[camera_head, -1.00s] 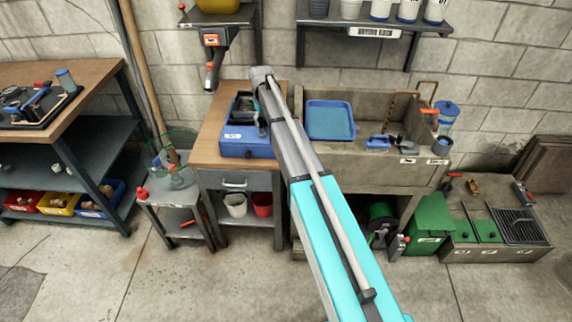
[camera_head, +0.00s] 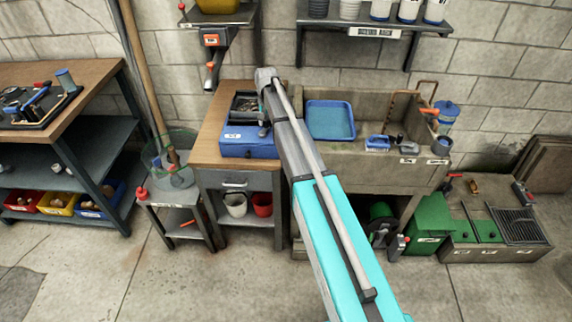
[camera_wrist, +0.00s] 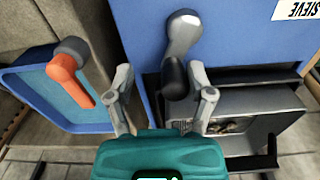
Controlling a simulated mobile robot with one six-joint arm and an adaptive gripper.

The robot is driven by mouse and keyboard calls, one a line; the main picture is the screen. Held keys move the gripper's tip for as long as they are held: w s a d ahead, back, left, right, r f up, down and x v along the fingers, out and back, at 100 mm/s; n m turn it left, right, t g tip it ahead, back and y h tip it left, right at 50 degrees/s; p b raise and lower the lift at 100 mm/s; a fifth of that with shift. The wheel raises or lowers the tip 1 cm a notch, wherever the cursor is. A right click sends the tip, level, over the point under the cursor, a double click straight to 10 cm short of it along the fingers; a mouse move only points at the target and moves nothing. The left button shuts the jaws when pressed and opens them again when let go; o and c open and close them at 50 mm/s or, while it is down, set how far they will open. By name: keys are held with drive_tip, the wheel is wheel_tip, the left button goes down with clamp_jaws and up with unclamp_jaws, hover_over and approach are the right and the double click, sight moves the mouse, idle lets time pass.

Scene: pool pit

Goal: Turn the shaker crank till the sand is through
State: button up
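The blue shaker box (camera_head: 250,149) stands on the wooden counter, with a dark sieve tray (camera_head: 246,103) on top. In the wrist view the box's blue face (camera_wrist: 235,35) bears a SIEVE label. The crank (camera_wrist: 184,32) is a grey arm ending in a black grip (camera_wrist: 173,78). My gripper (camera_wrist: 160,78) is open, with the grip between its spread fingertips in this view; the right fingertip looks close, but I cannot tell whether it touches. Dark grains or lumps show in an open tray (camera_wrist: 228,127) at the right. In the head view my arm hides part of the crank area.
A blue tray (camera_head: 330,104) lies in the stone sink right of the shaker. An orange-handled part (camera_wrist: 70,80) juts out left of my gripper. A shelf (camera_head: 375,27) with pots hangs above. A net (camera_head: 158,150) and pole stand left of the counter.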

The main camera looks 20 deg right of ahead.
drive_tip(key=m, duration=0.2)
drive_tip(key=s+m, duration=0.1)
drive_tip(key=shift+s+d+m, duration=0.1)
drive_tip(key=shift+d+m, duration=0.05)
drive_tip(key=shift+m, duration=0.25)
drive_tip(key=m, duration=0.1)
drive_tip(key=s+m, duration=0.1)
drive_tip(key=m, duration=0.3)
drive_tip(key=s+m, duration=0.1)
drive_tip(key=shift+a+m, duration=0.25)
drive_tip(key=shift+m, duration=0.15)
drive_tip(key=m, duration=0.3)
drive_tip(key=shift+s+a, duration=0.3)
wheel_tip(320, 180, up, 14)
drive_tip(key=p, duration=1.4)
drive_tip(key=s+f+n+b, duration=0.4)
drive_tip(key=s+n, duration=0.3)
drive_tip(key=s, duration=0.5)
drive_tip(key=s+f+n+b, duration=0.4)
drive_tip(key=s+n, duration=0.4)
drive_tip(key=s, duration=0.4)
drive_tip(key=shift+s+f, duration=0.15)
drive_tip(key=shift+f, duration=0.1)
